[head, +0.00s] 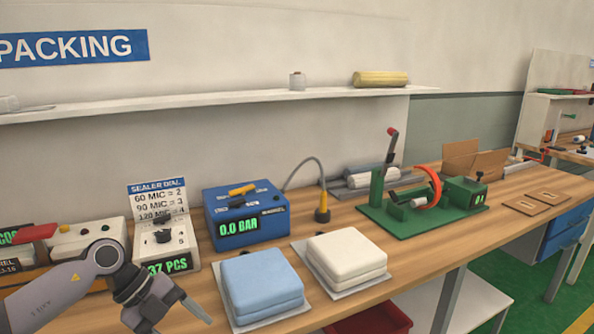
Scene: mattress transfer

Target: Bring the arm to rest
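My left arm comes in from the lower left. Its gripper (178,322) is open and empty, with its fingers spread and pointing down to the right. It is over the front of the wooden workbench (436,232), just left of the light blue folded mattress (262,284) and apart from it in the picture. A white folded mattress (347,257) lies to the right of the blue one. Each mattress is on a thin pale sheet. My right gripper is not in view.
Behind the mattresses stands a blue box reading 0.0 BAR (246,214). A sealer dial unit (164,240) is behind my gripper. A green-based device with an orange ring (420,214) is further right. A red bin (366,322) is below the bench edge.

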